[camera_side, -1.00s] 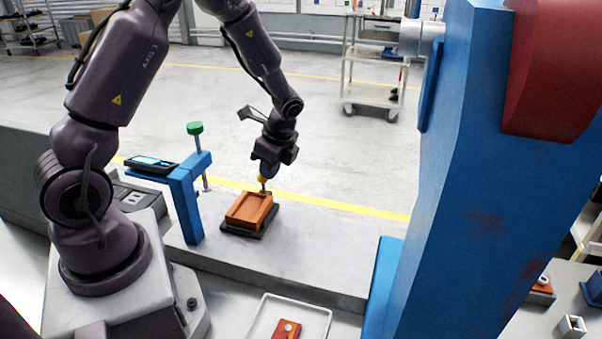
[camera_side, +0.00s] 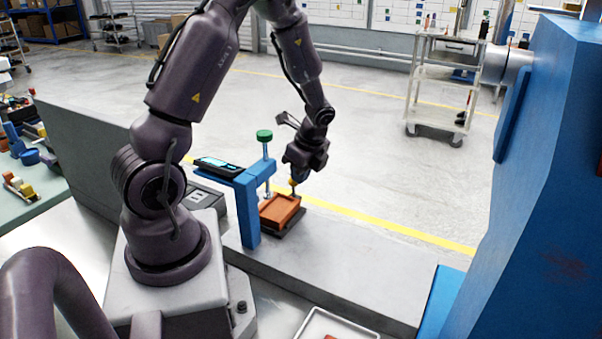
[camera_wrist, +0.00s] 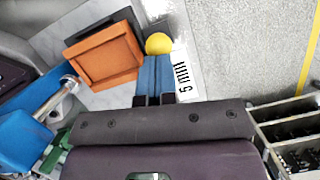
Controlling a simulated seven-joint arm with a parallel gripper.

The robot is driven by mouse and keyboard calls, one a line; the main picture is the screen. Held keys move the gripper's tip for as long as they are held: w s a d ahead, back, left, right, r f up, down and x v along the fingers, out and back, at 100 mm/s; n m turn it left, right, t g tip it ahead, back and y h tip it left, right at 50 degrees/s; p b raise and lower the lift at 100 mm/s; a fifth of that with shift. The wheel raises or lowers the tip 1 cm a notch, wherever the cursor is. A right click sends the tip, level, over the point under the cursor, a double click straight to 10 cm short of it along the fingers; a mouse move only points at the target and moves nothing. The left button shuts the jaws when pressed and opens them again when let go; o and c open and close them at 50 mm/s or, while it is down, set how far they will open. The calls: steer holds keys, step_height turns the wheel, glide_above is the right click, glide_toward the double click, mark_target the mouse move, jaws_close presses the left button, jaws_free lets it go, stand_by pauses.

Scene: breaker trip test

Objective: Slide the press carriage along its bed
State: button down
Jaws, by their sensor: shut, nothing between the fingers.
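The press carriage (camera_side: 281,210) is an orange, shallow tray-like block on a dark base, on the grey bed (camera_side: 345,262). In the side view it is close beside the blue bracket (camera_side: 247,212), whose post may hide its left edge. The carriage also shows at upper left in the wrist view (camera_wrist: 105,55). A yellow ball knob (camera_wrist: 158,43) stands at its edge. My gripper (camera_side: 297,178) points down at the knob from above. In the wrist view its blue fingers (camera_wrist: 155,72) are together, empty, with tips at the knob; exact contact is unclear.
A green-topped screw (camera_side: 265,150) passes through the bracket, which carries a dark display (camera_side: 217,166). A "5 mm" label (camera_wrist: 184,78) lies by the knob. A large blue press frame (camera_side: 550,190) stands at right. The bed between carriage and frame is clear.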

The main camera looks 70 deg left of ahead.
steer(key=v, duration=1)
steer(key=s+d+r+n+t+h, duration=0.1)
steer(key=s+d+r+n+t, duration=0.2)
steer(key=d+r, duration=0.4)
steer(key=s+d+r+n+t+h, duration=0.1)
steer(key=s+d+r+n+t, duration=0.3)
steer(key=d, duration=0.9)
step_height(320, 180, up, 3)
steer(key=s+n, duration=0.2)
steer(key=n, duration=0.2)
steer(key=shift+t+h, duration=0.3)
steer(key=shift+h, duration=0.1)
